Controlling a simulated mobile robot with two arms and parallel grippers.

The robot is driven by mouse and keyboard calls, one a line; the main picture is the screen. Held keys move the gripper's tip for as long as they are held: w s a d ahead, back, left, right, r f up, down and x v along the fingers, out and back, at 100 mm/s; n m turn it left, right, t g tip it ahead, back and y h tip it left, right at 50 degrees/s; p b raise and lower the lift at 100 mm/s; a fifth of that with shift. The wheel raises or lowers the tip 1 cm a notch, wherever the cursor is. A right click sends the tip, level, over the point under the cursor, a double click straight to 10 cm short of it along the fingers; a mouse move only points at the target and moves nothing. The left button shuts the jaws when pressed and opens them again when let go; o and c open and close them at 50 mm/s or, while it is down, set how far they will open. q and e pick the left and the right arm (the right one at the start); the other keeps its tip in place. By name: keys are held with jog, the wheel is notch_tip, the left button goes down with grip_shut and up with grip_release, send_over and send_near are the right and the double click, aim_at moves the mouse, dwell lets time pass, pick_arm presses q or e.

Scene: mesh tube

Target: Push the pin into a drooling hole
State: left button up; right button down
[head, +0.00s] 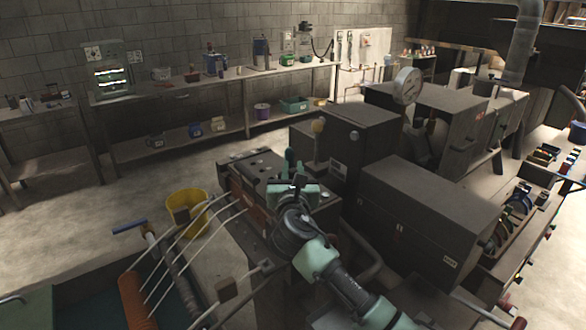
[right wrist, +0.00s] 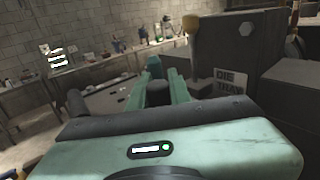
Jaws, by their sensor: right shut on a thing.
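My right gripper (head: 291,168) is over the near right part of a dark machine block (head: 250,172) with several round holes in its top. In the right wrist view its two green fingers (right wrist: 163,75) are shut on a dark, rounded piece (right wrist: 158,93), which seems to be the pin. Most of the pin is hidden by the fingers and the gripper body. The block's top with small dark holes (right wrist: 122,88) shows to the left of the fingers. I cannot tell which hole is drooling, or whether the pin touches one. My left gripper is not in view.
A lever with a yellowish knob (head: 318,126) stands just behind my right gripper. Large dark machine housings (head: 420,205) stand to the right. A yellow bucket (head: 187,208) and thin pale tubes (head: 180,262) are on the left. A workbench (head: 225,78) lines the back wall.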

jog(key=shift+p, duration=0.4)
dwell(0.3)
jog(key=c, duration=1.2)
grip_release()
jog(key=shift+c, duration=0.2)
jog(key=shift+s, duration=0.15)
